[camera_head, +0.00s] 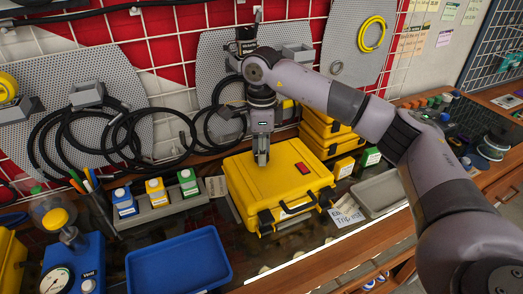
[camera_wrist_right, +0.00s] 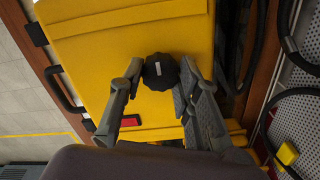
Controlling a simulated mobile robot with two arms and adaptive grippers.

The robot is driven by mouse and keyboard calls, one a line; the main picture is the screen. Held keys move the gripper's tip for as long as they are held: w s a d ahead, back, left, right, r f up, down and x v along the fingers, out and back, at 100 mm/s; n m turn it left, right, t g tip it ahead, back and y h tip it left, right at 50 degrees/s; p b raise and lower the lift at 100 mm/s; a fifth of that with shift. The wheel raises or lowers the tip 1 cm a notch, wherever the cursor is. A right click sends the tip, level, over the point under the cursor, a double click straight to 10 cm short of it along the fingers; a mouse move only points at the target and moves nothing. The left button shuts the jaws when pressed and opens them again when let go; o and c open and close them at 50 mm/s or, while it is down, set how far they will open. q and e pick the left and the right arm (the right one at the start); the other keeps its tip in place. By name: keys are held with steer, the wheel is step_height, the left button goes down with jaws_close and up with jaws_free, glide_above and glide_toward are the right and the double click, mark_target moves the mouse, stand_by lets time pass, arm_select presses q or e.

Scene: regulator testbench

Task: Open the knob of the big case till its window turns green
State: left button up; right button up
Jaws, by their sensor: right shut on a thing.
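The big yellow case (camera_head: 285,195) lies closed on the bench, with dark latches and a handle on its front side. Its small window (camera_head: 303,168) on the lid is red, and it also shows red in the right wrist view (camera_wrist_right: 130,121). The black round knob (camera_wrist_right: 160,72) with a pale mark sits on the lid between my right fingers. My right gripper (camera_head: 262,158) points down onto the lid and is shut around the knob, which it hides in the head view. My left gripper is in neither view.
Smaller yellow cases (camera_head: 328,130) are stacked behind the big case. A blue tray (camera_head: 178,262) is at the front left, a grey tray (camera_head: 382,192) at the right. Small bottles in a grey holder (camera_head: 160,209) stand left of the case. Hoses hang behind.

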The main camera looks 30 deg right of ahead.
steer(key=o, duration=1.1)
steer(key=shift+o, duration=0.2)
steer(key=shift+r, duration=0.1)
step_height(320, 180, up, 12)
